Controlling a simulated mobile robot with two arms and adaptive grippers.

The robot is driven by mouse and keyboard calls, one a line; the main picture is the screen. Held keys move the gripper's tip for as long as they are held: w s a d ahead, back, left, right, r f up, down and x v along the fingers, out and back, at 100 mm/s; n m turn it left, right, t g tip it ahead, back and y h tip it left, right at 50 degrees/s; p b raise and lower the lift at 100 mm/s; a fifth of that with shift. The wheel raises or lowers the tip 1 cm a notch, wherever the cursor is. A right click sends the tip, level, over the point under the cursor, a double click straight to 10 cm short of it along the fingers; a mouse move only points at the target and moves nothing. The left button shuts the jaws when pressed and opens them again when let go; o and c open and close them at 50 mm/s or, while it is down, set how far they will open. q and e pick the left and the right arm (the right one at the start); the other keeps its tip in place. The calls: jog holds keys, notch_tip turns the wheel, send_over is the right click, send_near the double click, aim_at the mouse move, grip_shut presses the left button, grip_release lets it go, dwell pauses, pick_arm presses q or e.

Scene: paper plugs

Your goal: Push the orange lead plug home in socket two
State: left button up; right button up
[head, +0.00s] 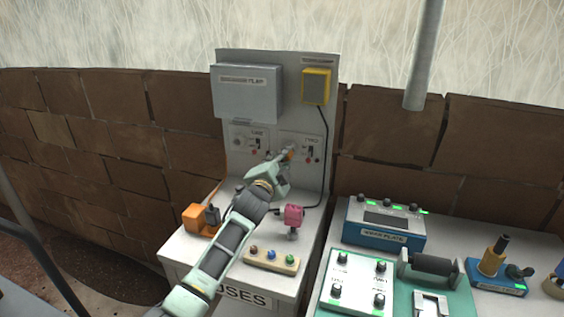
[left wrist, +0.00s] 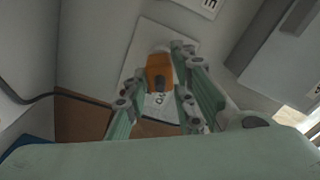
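The orange plug (head: 287,155) is at the lower part of the socket two plate (head: 314,142) on the upright panel. In the left wrist view the orange plug (left wrist: 159,70) lies between my left fingers, its front against or very near the pale plate (left wrist: 143,52). My left gripper (head: 284,166) reaches up to the panel from the front, and in the left wrist view its fingers (left wrist: 160,85) close in on both sides of the plug. The plug's tip and the socket hole are hidden, so the depth cannot be told. My right gripper is not in view.
The socket one plate (head: 245,138) is left of socket two, below a grey box (head: 247,100). A yellow box (head: 315,87) trails a black cable on the right. A pink plug (head: 293,215), an orange block (head: 197,217) and a button strip (head: 271,261) sit on the ledge.

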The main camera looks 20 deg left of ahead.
pick_arm(q)
jog(key=o, duration=0.5)
jog(key=shift+c, duration=0.2)
jog(key=s+p, duration=0.4)
jog(key=s, duration=0.1)
jog(key=shift+s+a, duration=0.1)
jog(key=shift+s, duration=0.15)
